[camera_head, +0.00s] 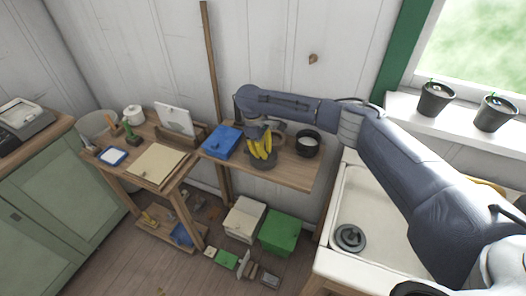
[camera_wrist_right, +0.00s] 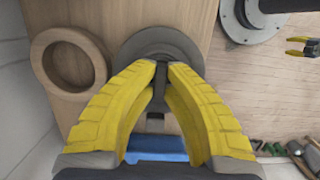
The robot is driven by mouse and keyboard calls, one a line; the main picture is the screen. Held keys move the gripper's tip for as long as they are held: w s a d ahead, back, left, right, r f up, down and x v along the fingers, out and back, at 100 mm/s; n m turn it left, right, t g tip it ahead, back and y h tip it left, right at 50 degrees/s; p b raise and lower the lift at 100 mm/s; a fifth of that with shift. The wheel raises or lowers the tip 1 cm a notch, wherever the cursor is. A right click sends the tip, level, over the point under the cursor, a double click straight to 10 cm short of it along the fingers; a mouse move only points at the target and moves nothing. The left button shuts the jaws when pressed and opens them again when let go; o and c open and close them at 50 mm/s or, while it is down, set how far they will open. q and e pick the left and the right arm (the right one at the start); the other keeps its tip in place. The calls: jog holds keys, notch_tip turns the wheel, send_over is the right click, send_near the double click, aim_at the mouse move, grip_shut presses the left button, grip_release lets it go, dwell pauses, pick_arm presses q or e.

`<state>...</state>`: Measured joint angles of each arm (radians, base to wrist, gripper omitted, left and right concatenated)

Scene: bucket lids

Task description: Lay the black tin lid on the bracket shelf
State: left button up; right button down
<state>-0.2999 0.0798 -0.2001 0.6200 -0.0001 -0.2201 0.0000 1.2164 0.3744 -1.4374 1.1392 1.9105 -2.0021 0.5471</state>
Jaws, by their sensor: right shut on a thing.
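The black tin lid (camera_head: 263,163) is a dark round disc over the bracket shelf (camera_head: 299,176) in the head view. My right gripper (camera_head: 262,155) has yellow fingers and points down at the lid. In the right wrist view the fingertips (camera_wrist_right: 163,66) are closed together on the middle of the lid (camera_wrist_right: 150,41). The fingers hide part of the lid, and I cannot tell whether its underside touches the wooden shelf (camera_wrist_right: 130,14). My left gripper is not in view.
A blue box (camera_head: 222,141) stands left of the lid, and a black pot (camera_head: 308,144) stands to its right. A wooden ring (camera_wrist_right: 68,62) lies beside the lid. The shelf's front right part is bare. A sink (camera_head: 374,205) is at the right.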

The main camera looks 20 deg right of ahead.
jog(key=shift+f, duration=0.15)
jog(key=c, duration=1.4)
grip_release()
jog(key=shift+c, duration=0.9)
jog(key=shift+v, duration=4.5)
jog(key=shift+s+d, duration=0.15)
